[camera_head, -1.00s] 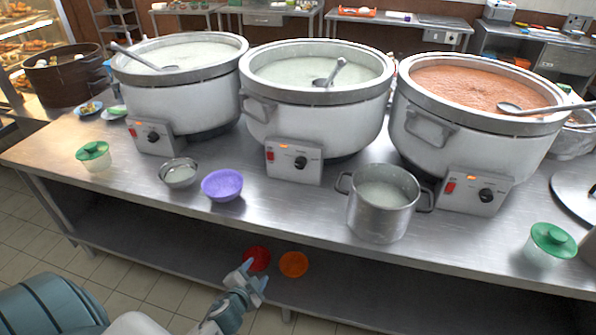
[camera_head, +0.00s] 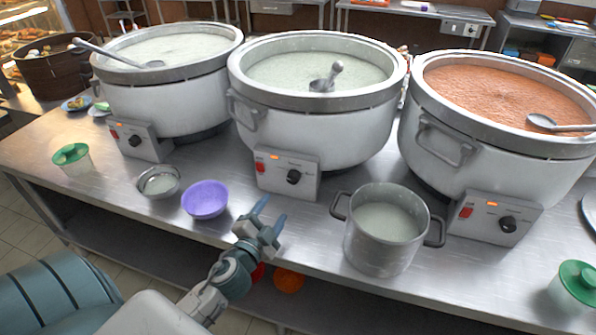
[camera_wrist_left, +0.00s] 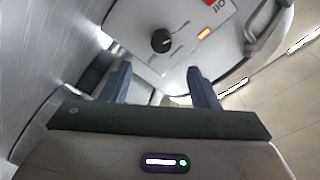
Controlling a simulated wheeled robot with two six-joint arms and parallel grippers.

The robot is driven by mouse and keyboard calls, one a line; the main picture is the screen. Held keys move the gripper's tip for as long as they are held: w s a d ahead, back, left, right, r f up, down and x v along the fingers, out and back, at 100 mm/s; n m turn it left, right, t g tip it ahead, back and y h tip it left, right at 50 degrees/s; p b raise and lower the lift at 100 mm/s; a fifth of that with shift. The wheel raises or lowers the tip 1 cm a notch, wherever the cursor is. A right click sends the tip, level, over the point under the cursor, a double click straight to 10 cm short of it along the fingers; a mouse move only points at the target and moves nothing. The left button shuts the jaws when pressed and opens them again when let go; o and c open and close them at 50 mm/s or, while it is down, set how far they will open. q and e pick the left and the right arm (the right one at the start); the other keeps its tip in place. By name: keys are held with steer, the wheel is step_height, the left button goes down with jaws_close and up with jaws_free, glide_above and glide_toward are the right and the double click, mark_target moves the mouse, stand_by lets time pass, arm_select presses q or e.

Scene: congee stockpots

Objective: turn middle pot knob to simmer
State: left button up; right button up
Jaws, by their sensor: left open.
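The middle pot (camera_head: 318,125) is a large white stockpot of pale congee with a ladle in it. Its control box (camera_head: 287,177) faces the front edge, with a red switch, a lit orange lamp and a black knob (camera_head: 294,177). The knob also shows in the left wrist view (camera_wrist_left: 161,41), ahead of the fingers and apart from them. My left gripper (camera_head: 268,217) is open and empty, in front of and below the control box, its two fingers pointing towards it. It also shows in the left wrist view (camera_wrist_left: 160,84). My right gripper is not in view.
A small steel pot (camera_head: 383,243) of congee stands right of my left gripper, and a purple bowl (camera_head: 204,200) stands left of it. Similar stockpots stand at left (camera_head: 165,85) and right (camera_head: 490,130). Orange (camera_head: 288,281) and red bowls are on the lower shelf.

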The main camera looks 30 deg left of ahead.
mark_target(292, 180)
arm_select(q)
steer(key=shift+w, duration=0.5)
steer(key=shift+w+a+r, duration=0.1)
steer(key=shift+w, duration=0.2)
steer(key=w+p, duration=0.2)
steer(key=w, duration=0.1)
steer(key=w+p, duration=0.1)
steer(key=w, duration=0.1)
steer(key=shift+a+r, duration=0.35)
steer(key=shift+a, duration=0.05)
steer(key=w, duration=0.2)
steer(key=w+p, duration=0.1)
steer(key=shift+w+a+f, duration=0.25)
steer(key=shift+w+a, duration=0.05)
steer(key=shift+w, duration=0.35)
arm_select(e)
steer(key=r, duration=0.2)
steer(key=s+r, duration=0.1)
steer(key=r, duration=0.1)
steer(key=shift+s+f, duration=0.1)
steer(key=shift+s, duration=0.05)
arm_select(q)
steer(key=c, duration=1)
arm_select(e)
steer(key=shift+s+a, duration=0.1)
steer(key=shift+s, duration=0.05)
